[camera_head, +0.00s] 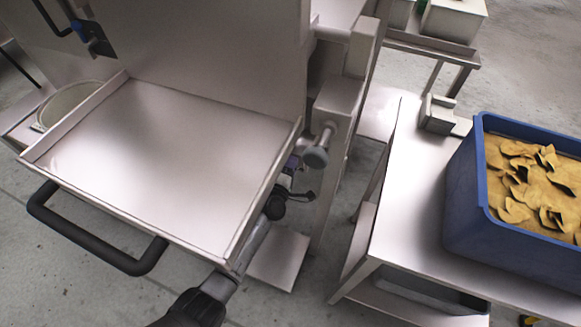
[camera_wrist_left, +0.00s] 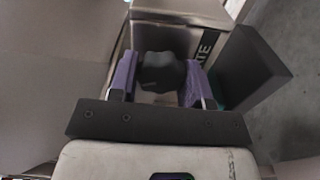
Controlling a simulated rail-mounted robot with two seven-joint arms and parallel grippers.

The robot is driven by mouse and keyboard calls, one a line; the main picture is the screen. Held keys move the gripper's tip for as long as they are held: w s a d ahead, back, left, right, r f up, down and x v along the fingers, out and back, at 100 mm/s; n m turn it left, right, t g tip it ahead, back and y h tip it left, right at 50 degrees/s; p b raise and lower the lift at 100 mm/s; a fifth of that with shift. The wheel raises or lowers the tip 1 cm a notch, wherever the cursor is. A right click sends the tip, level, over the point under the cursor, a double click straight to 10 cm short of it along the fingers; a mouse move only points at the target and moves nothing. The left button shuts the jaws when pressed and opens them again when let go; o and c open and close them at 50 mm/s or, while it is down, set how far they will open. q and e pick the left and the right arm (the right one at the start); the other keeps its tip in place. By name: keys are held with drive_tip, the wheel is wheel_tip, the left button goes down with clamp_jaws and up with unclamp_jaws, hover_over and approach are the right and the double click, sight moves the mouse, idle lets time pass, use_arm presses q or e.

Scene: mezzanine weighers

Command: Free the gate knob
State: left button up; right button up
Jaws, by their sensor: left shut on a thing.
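A dark, rounded knob (camera_wrist_left: 161,72) sits between the two purple fingers of my left gripper in the left wrist view. It is in front of a pale metal housing. A label (camera_wrist_left: 207,46) ending in "TE" is partly visible beside it. My left gripper (camera_head: 291,164) is shut on this knob. In the head view it is small, below the right edge of the steel tray, and the knob there is hard to make out. My right gripper is not in view.
A steel tray (camera_head: 165,165) with a black bar handle (camera_head: 95,240) overhangs my left arm. A grey round-ended knob (camera_head: 315,157) projects close to the gripper. A steel table (camera_head: 410,215) at right carries a blue crate (camera_head: 465,205) of brown pieces.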

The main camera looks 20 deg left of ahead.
use_arm(q)
drive_tip(key=n+b, duration=0.1)
drive_tip(key=n, duration=0.4)
drive_tip(key=shift+n+b, duration=0.35)
drive_tip(key=shift+n, duration=0.85)
drive_tip(key=o, duration=0.9)
drive_tip(key=shift+s, duration=0.1)
drive_tip(key=s+p, duration=0.4)
drive_tip(key=s, duration=0.9)
drive_tip(key=shift+s+a, duration=0.15)
drive_tip(key=shift+s, duration=0.2)
